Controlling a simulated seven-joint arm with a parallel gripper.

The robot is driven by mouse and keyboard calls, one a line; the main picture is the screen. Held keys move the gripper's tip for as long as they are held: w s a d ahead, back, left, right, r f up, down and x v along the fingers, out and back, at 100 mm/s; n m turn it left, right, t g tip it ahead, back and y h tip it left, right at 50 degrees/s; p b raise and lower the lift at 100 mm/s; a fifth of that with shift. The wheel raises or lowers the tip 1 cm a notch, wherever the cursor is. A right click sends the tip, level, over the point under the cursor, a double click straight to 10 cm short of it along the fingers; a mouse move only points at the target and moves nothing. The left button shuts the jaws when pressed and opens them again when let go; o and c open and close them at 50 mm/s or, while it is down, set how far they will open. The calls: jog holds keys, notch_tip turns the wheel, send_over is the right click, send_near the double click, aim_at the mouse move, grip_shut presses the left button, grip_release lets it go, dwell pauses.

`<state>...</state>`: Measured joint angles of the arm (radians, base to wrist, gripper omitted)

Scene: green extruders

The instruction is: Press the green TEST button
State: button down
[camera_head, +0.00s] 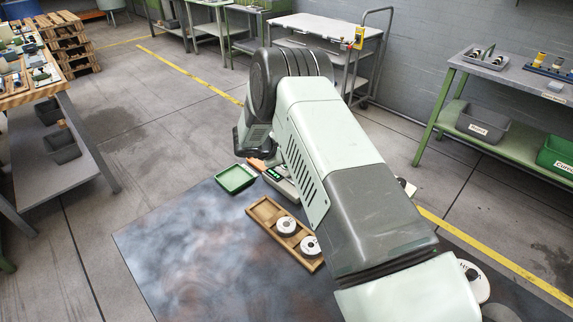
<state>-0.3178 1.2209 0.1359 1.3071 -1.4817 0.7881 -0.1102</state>
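No green TEST button can be made out. A pale grey box-like unit (281,186) with dark and green parts on top stands at the far edge of the dark work surface (190,260). My arm crosses in front of it and covers much of it, so I cannot tell whether it bears the button. My arm runs up from the lower right, bends at the top and goes down beyond the work surface's far edge. My gripper is hidden behind or beyond my arm, and its fingers do not show.
A green tray (235,179) lies left of the unit, with a small orange item (256,164) close by. A wooden tray (268,212) holds white spools (286,226). Another white spool (473,279) lies right of my arm. The work surface's left part is clear.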

jog(key=shift+f, duration=0.15)
jog(key=shift+f, duration=0.3)
jog(key=shift+f, duration=0.4)
dwell(0.7)
dwell(0.4)
jog(key=shift+r, duration=0.85)
jog(key=shift+r, duration=2.5)
